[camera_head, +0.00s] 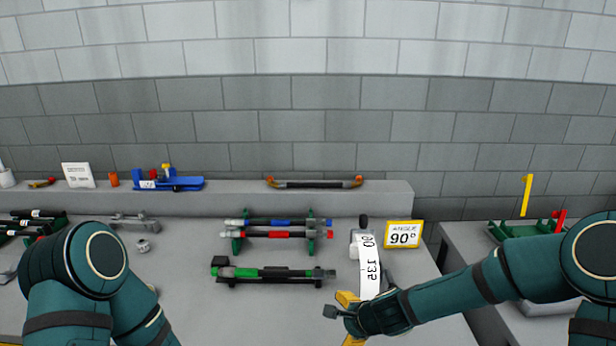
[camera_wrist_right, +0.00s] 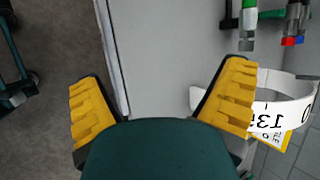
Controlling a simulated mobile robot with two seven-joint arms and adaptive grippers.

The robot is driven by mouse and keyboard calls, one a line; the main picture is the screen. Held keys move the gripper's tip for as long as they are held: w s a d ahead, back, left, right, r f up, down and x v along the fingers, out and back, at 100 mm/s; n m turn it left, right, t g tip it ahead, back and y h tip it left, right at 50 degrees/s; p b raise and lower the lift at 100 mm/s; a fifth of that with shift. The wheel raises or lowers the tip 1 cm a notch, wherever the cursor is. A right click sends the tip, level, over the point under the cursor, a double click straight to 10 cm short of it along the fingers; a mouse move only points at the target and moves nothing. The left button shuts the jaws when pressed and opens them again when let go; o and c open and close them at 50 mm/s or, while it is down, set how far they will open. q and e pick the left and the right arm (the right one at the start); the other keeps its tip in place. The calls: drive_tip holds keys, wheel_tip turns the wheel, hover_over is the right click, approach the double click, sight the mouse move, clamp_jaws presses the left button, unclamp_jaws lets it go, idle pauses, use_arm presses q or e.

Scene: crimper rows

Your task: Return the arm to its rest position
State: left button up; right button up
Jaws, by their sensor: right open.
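My right arm (camera_head: 480,288) reaches in from the right over the workbench, bent at the elbow. Its gripper (camera_head: 345,318) is low in the head view, just in front of a white curved angle scale (camera_head: 369,270) marked 80 and 135. In the right wrist view the yellow fingers of the gripper (camera_wrist_right: 162,90) are spread wide with nothing between them. The white scale (camera_wrist_right: 283,112) shows beside the right finger there; whether they touch I cannot tell. My left arm (camera_head: 70,270) is folded at the lower left, and its gripper is out of view.
An "ANGLE 90°" sign (camera_head: 403,234) stands beside the scale. Crimped rods (camera_head: 275,234) lie on green racks, with a green-black tool (camera_head: 270,273) in front. A raised ledge (camera_head: 230,199) holds a blue fixture (camera_head: 168,182) and a bent bar (camera_head: 314,184). A second table (camera_head: 475,255) is right.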

use_arm(q)
drive_tip(key=shift+w+a, duration=0.1)
drive_tip(key=shift+w, duration=0.2)
use_arm(e)
drive_tip(key=s+f+n+g, duration=0.2)
drive_tip(key=s+f+n, duration=0.5)
drive_tip(key=s, duration=0.3)
drive_tip(key=s+d+f+n+g, duration=0.1)
drive_tip(key=s+f+n+g, duration=0.1)
drive_tip(key=s+f+n, duration=0.5)
drive_tip(key=s, duration=0.2)
drive_tip(key=shift+s+f+n+h, duration=0.15)
drive_tip(key=shift+s+n+h, duration=0.15)
drive_tip(key=shift+s+n, duration=0.1)
drive_tip(key=shift+d, duration=0.1)
